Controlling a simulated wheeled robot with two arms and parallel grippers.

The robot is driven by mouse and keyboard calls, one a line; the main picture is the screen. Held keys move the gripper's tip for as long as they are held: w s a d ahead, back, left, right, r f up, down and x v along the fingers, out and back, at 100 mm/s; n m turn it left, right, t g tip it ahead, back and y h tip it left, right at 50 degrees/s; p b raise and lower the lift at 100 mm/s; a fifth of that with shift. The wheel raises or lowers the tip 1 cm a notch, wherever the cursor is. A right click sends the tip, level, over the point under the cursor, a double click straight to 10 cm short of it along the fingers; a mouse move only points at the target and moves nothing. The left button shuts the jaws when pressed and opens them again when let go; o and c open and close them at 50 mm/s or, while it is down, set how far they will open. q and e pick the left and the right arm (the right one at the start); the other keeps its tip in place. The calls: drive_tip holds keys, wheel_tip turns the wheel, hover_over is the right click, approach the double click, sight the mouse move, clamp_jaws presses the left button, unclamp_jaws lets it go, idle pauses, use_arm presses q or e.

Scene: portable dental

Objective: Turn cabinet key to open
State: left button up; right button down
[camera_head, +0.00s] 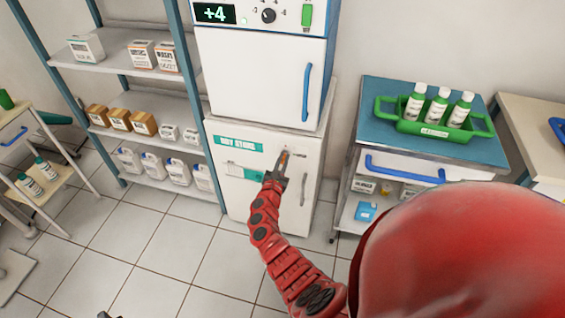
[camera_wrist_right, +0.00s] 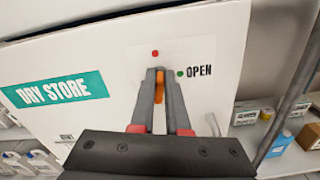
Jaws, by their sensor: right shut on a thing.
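The white cabinet (camera_head: 250,204) with a green DRY STORE label stands at the centre of the head view, its door shut. In the right wrist view its front (camera_wrist_right: 115,60) has a red dot (camera_wrist_right: 155,54) above the lock area and a green dot (camera_wrist_right: 179,73) beside the word OPEN at right. My right gripper (camera_head: 284,160) is at the cabinet front. Its fingers (camera_wrist_right: 160,77) are shut on an orange key (camera_wrist_right: 159,88), seen upright between them below the red dot. The keyhole is hidden behind the fingers. My left gripper is not seen.
A white unit (camera_head: 250,75) with a +4 display sits on the cabinet. Shelves (camera_head: 115,48) with boxes and bottles stand at left. A blue-topped cart (camera_head: 450,148) with a green bottle carrier (camera_head: 435,128) stands close at right. Tiled floor lies open at front left.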

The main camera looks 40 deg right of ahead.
drive_tip(key=shift+s+d+f+m+b, duration=0.15)
drive_tip(key=shift+f+m+b, duration=0.1)
drive_tip(key=shift+m+b, duration=2.35)
drive_tip(key=shift+s+d+f+m+b, duration=0.1)
drive_tip(key=shift+f+m+b, duration=0.1)
drive_tip(key=shift+m+b, duration=2.35)
drive_tip(key=shift+s+d+f+m+b, duration=0.15)
drive_tip(key=shift+f+m+b, duration=0.1)
drive_tip(key=shift+m+b, duration=2.3)
drive_tip(key=shift+a, duration=0.1)
drive_tip(key=c, duration=0.9)
unclamp_jaws()
drive_tip(key=p+v, duration=0.1)
drive_tip(key=v, duration=1.6)
drive_tip(key=shift+s, duration=0.2)
